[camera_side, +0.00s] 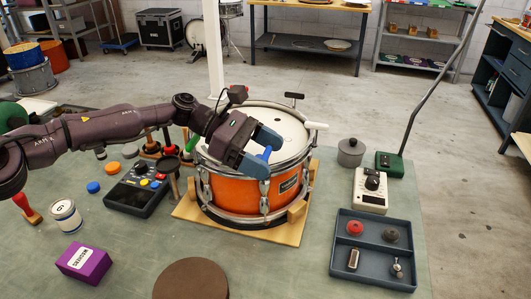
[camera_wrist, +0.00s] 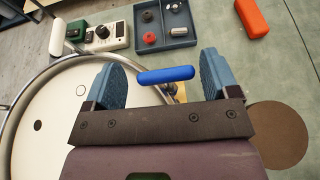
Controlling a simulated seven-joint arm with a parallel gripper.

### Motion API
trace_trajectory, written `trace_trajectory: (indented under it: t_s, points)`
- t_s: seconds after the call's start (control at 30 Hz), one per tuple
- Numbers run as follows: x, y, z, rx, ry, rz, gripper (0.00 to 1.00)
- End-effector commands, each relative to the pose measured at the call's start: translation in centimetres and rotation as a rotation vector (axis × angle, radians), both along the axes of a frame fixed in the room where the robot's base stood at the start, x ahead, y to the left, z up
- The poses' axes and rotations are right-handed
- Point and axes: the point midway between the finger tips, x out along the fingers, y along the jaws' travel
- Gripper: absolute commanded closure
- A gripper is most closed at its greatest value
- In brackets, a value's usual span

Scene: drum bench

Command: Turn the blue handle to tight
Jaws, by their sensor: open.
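The blue handle (camera_side: 263,153) sits at the near rim of an orange drum (camera_side: 228,189) with a white head. In the wrist view the blue handle (camera_wrist: 166,75) is a rounded bar lying nearly level, between the fingertips of my gripper (camera_wrist: 164,78). The blue fingers stand apart on either side of it, with a gap at each end. In the side view my gripper (camera_side: 262,146) is over the drum's near edge. Part of the handle is hidden by the gripper there. I see no tight mark in either view.
The drum rests on a wooden base (camera_side: 285,236). Other handles stick out from the rim, one white (camera_side: 315,125) and one black (camera_side: 294,96). A divided tray (camera_side: 373,270) and a white meter (camera_side: 371,190) stand to the right. A control box (camera_side: 138,196) stands left.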

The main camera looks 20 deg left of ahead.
Motion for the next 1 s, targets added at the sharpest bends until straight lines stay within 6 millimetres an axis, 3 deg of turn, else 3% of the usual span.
trace_trajectory:
  t_s: [0.2, 0.4, 0.6, 0.93, 1.0]
  points:
    - [0.3, 3.1, 1.1, 0.006, -0.004, 0.009, 0.19]
    - [0.2, 2.7, 5.2, 0.004, -0.007, 0.005, 0.19]
    - [0.2, 2.7, 7.5, 0.004, -0.004, 0.005, 0.19]
    - [0.2, 2.7, 8.0, 0.003, -0.002, 0.005, 0.19]
    - [0.1, 2.5, 8.0, 0.003, -0.002, 0.001, 0.33]
